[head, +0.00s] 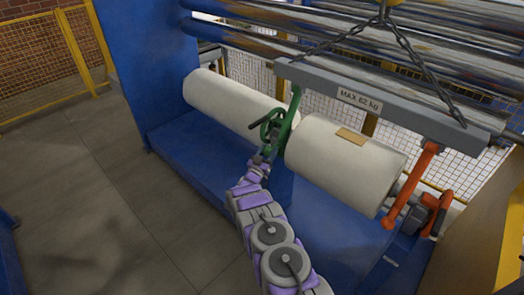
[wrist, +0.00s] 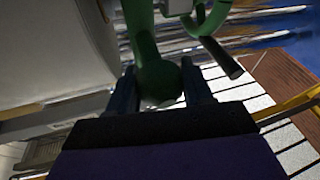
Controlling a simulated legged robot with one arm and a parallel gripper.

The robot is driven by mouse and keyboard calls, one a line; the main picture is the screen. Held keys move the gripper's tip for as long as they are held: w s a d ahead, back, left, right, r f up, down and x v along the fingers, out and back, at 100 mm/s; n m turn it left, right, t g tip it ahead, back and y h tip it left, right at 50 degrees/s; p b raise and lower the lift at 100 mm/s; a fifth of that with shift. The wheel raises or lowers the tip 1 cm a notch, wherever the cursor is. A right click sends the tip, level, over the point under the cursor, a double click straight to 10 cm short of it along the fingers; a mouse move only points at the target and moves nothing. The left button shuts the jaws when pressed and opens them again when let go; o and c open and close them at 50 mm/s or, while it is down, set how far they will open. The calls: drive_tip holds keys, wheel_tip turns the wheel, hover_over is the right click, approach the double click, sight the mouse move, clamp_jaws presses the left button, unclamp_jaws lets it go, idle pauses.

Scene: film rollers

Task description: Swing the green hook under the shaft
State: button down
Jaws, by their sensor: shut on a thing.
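The green hook (head: 287,120) hangs from the left end of the grey lifting beam (head: 310,83), between two white film rolls. My gripper (head: 264,158) is at its lower end. In the wrist view, the fingers of my gripper (wrist: 160,88) are on either side of the rounded green end of the hook (wrist: 157,72), shut on it. A curved green part and a dark bar rise beyond it. The shaft near the green hook is mostly hidden by the hook and the right-hand roll (head: 345,160). I cannot tell whether the hook is under it.
An orange hook (head: 412,185) hangs from the beam's right end, beside an orange and dark fitting (head: 432,213). The other roll (head: 235,105) lies to the left. A blue machine base (head: 210,165) is below. Chains hold the beam. Open floor (head: 110,190) lies left.

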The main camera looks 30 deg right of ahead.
drive_tip(key=shift+w+d+f+b, duration=0.25)
drive_tip(key=shift+d+f, duration=0.15)
drive_tip(key=shift+f, duration=0.1)
drive_tip(key=shift+w+d+f+b, duration=0.1)
drive_tip(key=shift+d+f+b, duration=0.1)
drive_tip(key=shift+d+f, duration=0.25)
drive_tip(key=shift+s, duration=0.1)
drive_tip(key=shift+d+f, duration=0.1)
drive_tip(key=shift+d, duration=0.05)
